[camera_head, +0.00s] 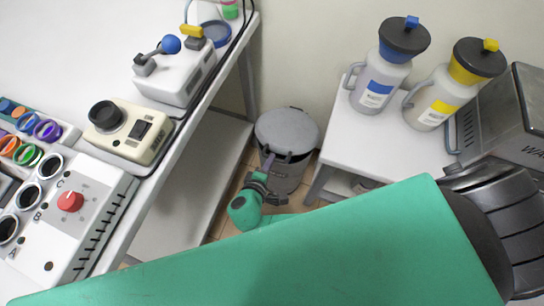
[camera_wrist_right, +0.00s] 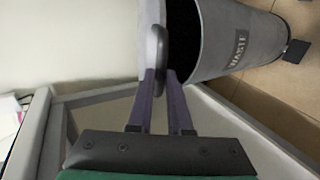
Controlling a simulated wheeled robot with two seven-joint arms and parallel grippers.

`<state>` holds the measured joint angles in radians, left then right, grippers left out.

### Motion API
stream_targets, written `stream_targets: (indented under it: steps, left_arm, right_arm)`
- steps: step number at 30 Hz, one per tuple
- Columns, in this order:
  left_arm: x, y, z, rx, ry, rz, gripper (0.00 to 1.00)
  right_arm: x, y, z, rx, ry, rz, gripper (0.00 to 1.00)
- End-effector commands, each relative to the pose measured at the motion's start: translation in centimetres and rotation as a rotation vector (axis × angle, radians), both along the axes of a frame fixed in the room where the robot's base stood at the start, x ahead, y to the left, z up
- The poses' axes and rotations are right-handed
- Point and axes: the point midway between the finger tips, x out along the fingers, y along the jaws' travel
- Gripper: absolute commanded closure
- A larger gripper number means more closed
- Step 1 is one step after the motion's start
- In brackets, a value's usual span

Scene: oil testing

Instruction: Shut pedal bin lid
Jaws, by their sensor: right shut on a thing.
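The pedal bin (camera_head: 288,178) is a grey round bin on the floor between the two tables; its WASTE label shows in the right wrist view (camera_wrist_right: 238,48). Its grey lid (camera_head: 287,127) is at the top; in the right wrist view the lid (camera_wrist_right: 148,32) is seen nearly edge-on. A dark gap between lid and rim shows the lid is at least partly open. My right gripper (camera_head: 267,163) is at the bin's near side. In the right wrist view its purple fingers (camera_wrist_right: 161,90) are shut on the dark lid handle (camera_wrist_right: 163,45). My left gripper is not in view.
A long white bench (camera_head: 60,60) with test devices runs along the left. A small white table (camera_head: 385,130) at the right carries a blue-topped jug (camera_head: 385,75) and a yellow-topped jug (camera_head: 445,90). The wall is close behind the bin.

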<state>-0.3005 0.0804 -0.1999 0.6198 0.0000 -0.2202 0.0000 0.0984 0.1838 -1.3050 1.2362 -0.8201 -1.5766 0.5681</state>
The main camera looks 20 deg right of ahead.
Motion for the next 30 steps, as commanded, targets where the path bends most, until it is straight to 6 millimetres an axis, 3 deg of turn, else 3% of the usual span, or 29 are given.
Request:
stream_targets:
  steps: [1,10,18,30]
  left_arm:
    - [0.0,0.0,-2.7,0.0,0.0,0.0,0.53]
    - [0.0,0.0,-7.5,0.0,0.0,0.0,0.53]
    - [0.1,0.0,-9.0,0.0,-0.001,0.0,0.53]
    - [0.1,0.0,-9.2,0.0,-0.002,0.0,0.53]
  right_arm:
    - [-0.2,0.2,-2.7,-0.022,-0.027,0.001,1.0]
    - [-0.9,0.6,-7.6,-0.028,-0.035,-0.001,1.0]
    - [-1.0,0.7,-9.3,-0.027,-0.032,0.0,1.0]
    - [-1.3,0.6,-9.9,-0.028,-0.022,0.003,1.0]
